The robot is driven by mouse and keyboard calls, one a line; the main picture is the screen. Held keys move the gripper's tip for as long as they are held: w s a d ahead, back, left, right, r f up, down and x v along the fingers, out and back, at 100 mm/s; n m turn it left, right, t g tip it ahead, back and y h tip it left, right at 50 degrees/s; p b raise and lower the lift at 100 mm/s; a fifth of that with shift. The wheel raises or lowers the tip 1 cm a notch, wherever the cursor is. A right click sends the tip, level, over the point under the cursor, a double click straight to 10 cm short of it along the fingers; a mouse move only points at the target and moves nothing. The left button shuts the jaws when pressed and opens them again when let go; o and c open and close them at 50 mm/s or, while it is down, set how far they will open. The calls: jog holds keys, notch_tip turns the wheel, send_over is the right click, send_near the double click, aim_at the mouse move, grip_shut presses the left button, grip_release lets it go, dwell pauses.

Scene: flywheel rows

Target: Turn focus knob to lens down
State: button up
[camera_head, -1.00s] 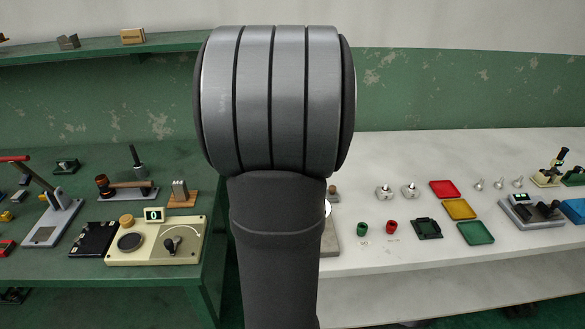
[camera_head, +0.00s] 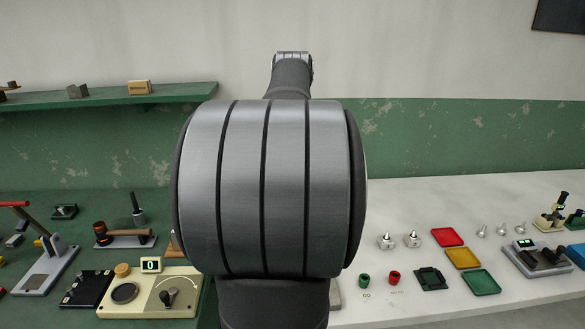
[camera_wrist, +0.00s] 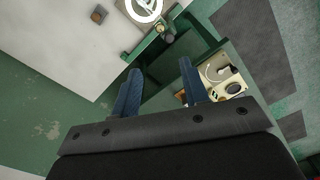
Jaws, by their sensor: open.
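A small microscope (camera_head: 552,212) with a dark tube and a cream base stands at the far right of the white bench in the head view. Its focus knob is too small to make out. My gripper (camera_wrist: 160,68) shows in the wrist view with two blue fingers apart and nothing between them. It is far from any surface, above the area where the white and green benches meet. The microscope is not seen in the wrist view, and my gripper is hidden behind my arm in the head view.
A grey device with a lit display (camera_head: 537,257) stands in front of the microscope. Red (camera_head: 447,237), yellow (camera_head: 463,258) and green (camera_head: 481,282) trays lie to its left. A cream dial panel (camera_head: 150,292) sits on the green bench. My arm blocks the middle.

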dwell(0.3)
jog(key=s+a+f+n+t+h, duration=0.15)
jog(key=a+n+h, duration=0.25)
jog(key=a+n, duration=0.4)
jog(key=shift+n, duration=0.5)
jog(key=x, duration=1.1)
jog(key=s+d+x, duration=0.1)
jog(key=x, duration=0.5)
jog(key=shift+d, duration=0.15)
